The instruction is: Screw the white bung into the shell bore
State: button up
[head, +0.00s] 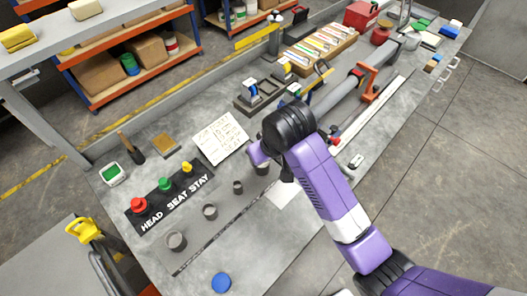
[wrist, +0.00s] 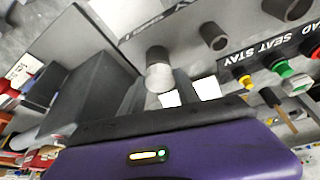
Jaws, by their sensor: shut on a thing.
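The white bung (wrist: 160,77) shows as a pale round piece between the dark fingers of my gripper (wrist: 160,88) in the wrist view. It is at the mouth of a dark grey cylinder (wrist: 157,55), seemingly the shell, and looks in line with it. I cannot tell how deep the bung sits or whether any thread is engaged. In the head view my gripper (head: 263,157) is over the same dark cylinder (head: 262,169), and the bung is hidden behind it. My gripper is shut on the bung.
Red, green and yellow knobs stand on the HEAD SEAT STAY board (head: 172,202). A printed sheet (head: 220,137) lies behind. A blue disc (head: 221,282) lies near the front edge.

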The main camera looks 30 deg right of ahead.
dwell(0.3)
jog(key=shift+a+m+h, duration=0.25)
jog(key=shift+m+h, duration=0.15)
jog(key=shift+m, duration=0.6)
jog(key=shift+d+m+h, duration=0.1)
jog(key=shift+m+h, duration=0.4)
jog(key=shift+m, duration=0.8)
jog(key=shift+w+m+g+h, duration=0.1)
jog(key=shift+m+g+h, duration=0.2)
jog(key=shift+m, duration=0.6)
jog(key=shift+m+g+h, duration=0.3)
jog(key=shift+m+h, duration=0.1)
jog(key=shift+m, duration=1)
jog(key=m, duration=0.2)
jog(key=shift+w+a+m+g+h, duration=0.15)
jog(key=shift+a+m+g+h, duration=0.1)
jog(key=shift+m+g+h, duration=0.15)
jog(key=shift+m+g, duration=0.3)
jog(key=shift+m, duration=0.6)
